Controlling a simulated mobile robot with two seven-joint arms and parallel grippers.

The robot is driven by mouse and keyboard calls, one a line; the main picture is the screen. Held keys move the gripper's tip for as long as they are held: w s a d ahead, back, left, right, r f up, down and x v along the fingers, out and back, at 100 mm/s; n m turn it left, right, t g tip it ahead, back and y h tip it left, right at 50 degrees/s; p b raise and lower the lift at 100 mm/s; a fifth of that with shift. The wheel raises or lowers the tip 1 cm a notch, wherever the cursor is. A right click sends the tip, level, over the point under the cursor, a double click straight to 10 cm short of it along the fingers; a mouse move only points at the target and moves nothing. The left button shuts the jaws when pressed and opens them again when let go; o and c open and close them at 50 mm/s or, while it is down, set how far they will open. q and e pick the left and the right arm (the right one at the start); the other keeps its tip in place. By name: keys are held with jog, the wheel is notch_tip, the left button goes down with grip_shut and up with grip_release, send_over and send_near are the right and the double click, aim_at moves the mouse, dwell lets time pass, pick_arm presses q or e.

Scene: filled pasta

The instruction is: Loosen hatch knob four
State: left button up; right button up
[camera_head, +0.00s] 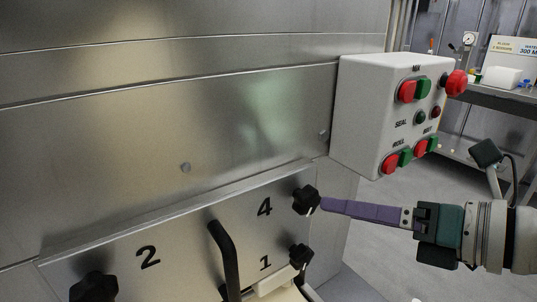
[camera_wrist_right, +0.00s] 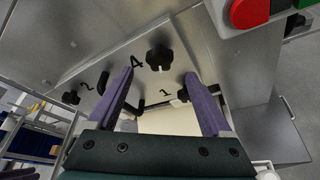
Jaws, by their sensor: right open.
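Hatch knob four (camera_head: 306,199) is a black lobed knob beside the printed "4" on the metal hatch (camera_head: 190,232). It also shows in the right wrist view (camera_wrist_right: 159,58), centred left to right between the fingertips and a little beyond them. My right gripper (camera_head: 324,204) comes in from the right in the head view, its purple fingers pointing at the knob. In the right wrist view the gripper (camera_wrist_right: 161,72) is open, a finger on each side and nothing held. I cannot tell whether a finger touches the knob. My left gripper is not in view.
Knob one (camera_head: 301,255) sits below knob four, and knob two (camera_head: 94,287) is at the lower left. A black bar handle (camera_head: 224,255) stands out from the hatch. A control box (camera_head: 375,110) with red and green buttons juts out above right. A bench (camera_head: 490,97) stands behind.

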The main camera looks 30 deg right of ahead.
jog(key=shift+v, duration=1.6)
jog(key=shift+r, duration=0.1)
